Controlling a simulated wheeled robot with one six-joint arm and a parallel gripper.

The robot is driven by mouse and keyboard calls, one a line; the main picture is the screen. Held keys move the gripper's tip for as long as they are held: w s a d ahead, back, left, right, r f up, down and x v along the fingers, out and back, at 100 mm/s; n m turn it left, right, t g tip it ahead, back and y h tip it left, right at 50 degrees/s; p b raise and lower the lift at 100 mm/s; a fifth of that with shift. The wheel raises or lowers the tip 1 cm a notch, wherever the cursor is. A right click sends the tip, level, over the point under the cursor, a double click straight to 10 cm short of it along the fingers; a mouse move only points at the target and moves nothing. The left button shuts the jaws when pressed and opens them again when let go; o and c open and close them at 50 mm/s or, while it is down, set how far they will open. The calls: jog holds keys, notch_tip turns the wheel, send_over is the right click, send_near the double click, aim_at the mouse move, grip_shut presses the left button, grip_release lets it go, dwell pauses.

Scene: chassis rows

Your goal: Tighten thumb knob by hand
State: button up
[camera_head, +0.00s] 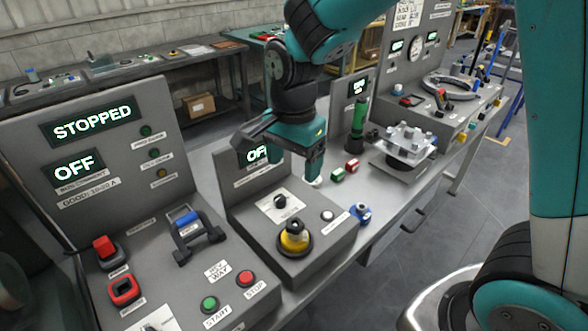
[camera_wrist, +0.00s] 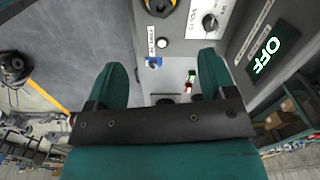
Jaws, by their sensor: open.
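No part is labelled as a thumb knob that I can read, so I cannot tell which one it is. A black knob on a yellow base (camera_head: 293,238) stands on the middle grey console. A small black dial (camera_head: 280,201) sits behind it on a white plate; it also shows in the wrist view (camera_wrist: 210,21). A small blue part (camera_head: 360,213) lies at the console's right side, and shows between my fingers in the wrist view (camera_wrist: 153,62). My gripper (camera_head: 296,165) hangs above the console's back right, open and empty, fingers pointing down.
The left console (camera_head: 120,190) carries a lever, switches and buttons, with displays STOPPED and OFF. Red and green blocks (camera_head: 345,171) and a metal fixture (camera_head: 406,142) stand to the right. A white button (camera_head: 327,215) is on the middle console. Bare bench lies beside the blocks.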

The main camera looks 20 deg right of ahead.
aim_at(294, 225)
notch_tip(294, 225, down, 17)
jog(key=shift+f+p, duration=0.2)
jog(key=shift+p, duration=0.7)
jog(key=shift+c, duration=0.4)
jog(key=c, duration=0.9)
jog(key=shift+o, duration=0.3)
jog(key=shift+w+m, duration=0.1)
jog(key=shift+m, duration=0.3)
jog(key=m, duration=0.2)
jog(key=shift+m, duration=0.3)
jog(key=m, duration=0.2)
jog(key=shift+m, duration=0.4)
